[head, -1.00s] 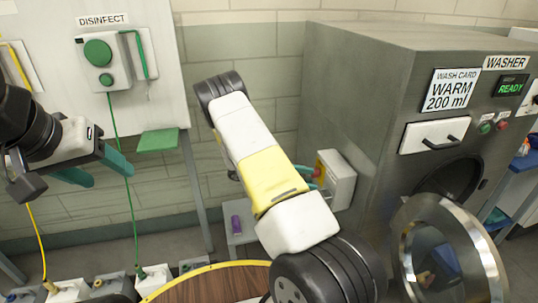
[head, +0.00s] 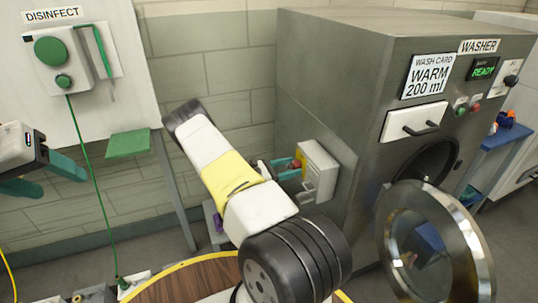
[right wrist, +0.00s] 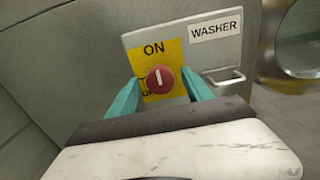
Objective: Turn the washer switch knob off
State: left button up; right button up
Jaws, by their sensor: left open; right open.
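The washer switch knob (right wrist: 161,79) is red and round with a white line that stands nearly upright, toward the word ON on its yellow plate (right wrist: 170,52). The knob is on a pale grey box labelled WASHER, which shows in the head view (head: 320,165) on the washer's side. My right gripper (right wrist: 163,98) is open, with one teal finger on each side of the knob; I cannot tell whether they touch it. In the head view my right arm partly hides this gripper. My left gripper (head: 45,177) is open and empty at the far left.
The washer (head: 350,75) stands at the right with its round door (head: 432,285) swung open. A DISINFECT panel (head: 100,30) with a green-buttoned box is at the left. A round wooden tabletop (head: 185,285) is below my right arm.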

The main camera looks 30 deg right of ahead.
jog(key=shift+d, duration=0.1)
grip_shut()
jog(key=shift+n, duration=0.3)
jog(key=n, duration=0.3)
jog(key=shift+n, duration=0.3)
jog(key=n, duration=0.4)
jog(key=shift+n, duration=0.3)
jog(key=n, duration=0.4)
jog(key=shift+n, duration=2.5)
